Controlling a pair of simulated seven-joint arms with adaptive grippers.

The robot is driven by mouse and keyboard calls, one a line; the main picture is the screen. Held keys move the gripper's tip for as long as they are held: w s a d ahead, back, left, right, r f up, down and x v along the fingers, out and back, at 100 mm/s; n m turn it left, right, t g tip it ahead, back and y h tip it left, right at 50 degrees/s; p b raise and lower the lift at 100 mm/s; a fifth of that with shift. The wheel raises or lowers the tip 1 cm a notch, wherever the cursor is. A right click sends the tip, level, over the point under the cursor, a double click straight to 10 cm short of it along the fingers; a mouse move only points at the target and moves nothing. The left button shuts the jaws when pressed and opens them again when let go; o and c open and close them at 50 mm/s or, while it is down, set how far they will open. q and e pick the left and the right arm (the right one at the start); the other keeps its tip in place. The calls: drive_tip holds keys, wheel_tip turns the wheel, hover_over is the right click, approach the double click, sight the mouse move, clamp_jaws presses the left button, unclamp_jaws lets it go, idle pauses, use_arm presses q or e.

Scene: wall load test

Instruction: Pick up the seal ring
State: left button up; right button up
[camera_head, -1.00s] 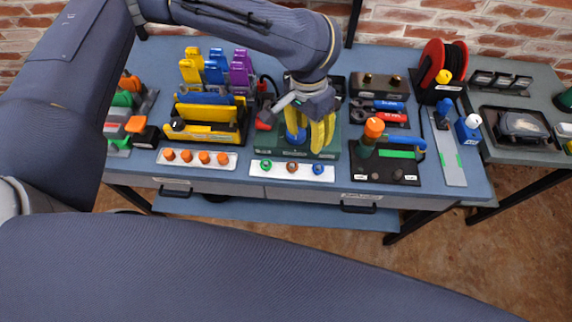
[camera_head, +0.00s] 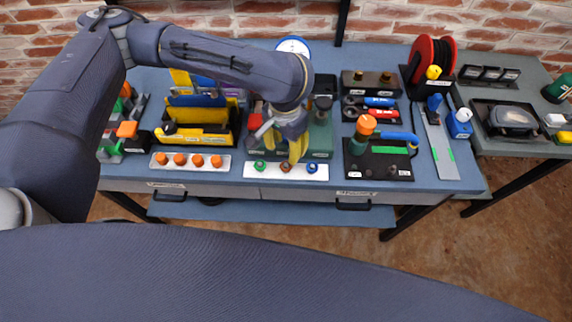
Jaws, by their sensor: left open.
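A white strip (camera_head: 272,172) near the table's front edge bears three small round pieces that look like seal rings: a green one (camera_head: 259,165), a red-brown one (camera_head: 286,167) and a blue one (camera_head: 312,167). My left gripper (camera_head: 297,152), with yellow fingers pointing down, is open just behind and above the strip, between the red-brown and blue pieces. Its fingertips are close to the red-brown piece; I cannot tell whether they touch it. The gripper and wrist hide part of the green block (camera_head: 320,137) behind the strip. My right gripper is not in view.
Left of the strip is a white plate (camera_head: 166,168) with orange knobs, with a yellow holder (camera_head: 205,141) behind it. To the right stands a black plate (camera_head: 378,173) with an upright orange-topped piece. A red reel (camera_head: 421,55) stands at the back right.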

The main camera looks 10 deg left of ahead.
sight(285, 165)
use_arm(q)
drive_tip(key=shift+f, duration=4.3)
drive_tip(key=shift+o, duration=0.2)
drive_tip(key=c, duration=0.6)
